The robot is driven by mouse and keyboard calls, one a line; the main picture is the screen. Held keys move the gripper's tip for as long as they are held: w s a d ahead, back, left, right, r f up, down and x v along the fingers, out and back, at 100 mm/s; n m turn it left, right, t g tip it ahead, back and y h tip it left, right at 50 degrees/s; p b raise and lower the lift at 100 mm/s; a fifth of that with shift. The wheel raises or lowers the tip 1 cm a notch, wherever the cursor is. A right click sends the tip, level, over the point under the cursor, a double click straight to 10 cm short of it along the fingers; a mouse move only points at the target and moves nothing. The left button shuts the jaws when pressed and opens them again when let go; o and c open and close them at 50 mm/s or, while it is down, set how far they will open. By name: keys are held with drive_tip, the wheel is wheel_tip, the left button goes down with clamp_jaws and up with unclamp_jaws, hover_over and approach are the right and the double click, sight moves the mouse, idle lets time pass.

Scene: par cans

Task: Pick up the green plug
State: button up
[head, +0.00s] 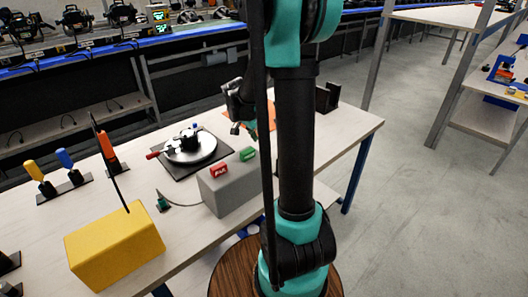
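A small green plug (162,203) lies on the table in the head view, left of the grey box. A dark cable runs from it to the box. The grey box (228,187) carries a red block (219,170) and a green block (248,154) on its top. My gripper (243,130) hangs above and behind the grey box, to the right of the plug and well apart from it. It is small and partly hidden by my arm, so its finger opening is unclear. I see nothing held in it.
A yellow block (115,246) with a thin upright rod stands front left. Yellow, blue and orange-handled items stand at the left. My arm hides part of the table's right side.

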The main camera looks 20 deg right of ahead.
sight(264, 151)
drive_tip(key=shift+x, duration=2.55)
drive_tip(key=shift+s+d, duration=0.1)
drive_tip(key=c, duration=0.9)
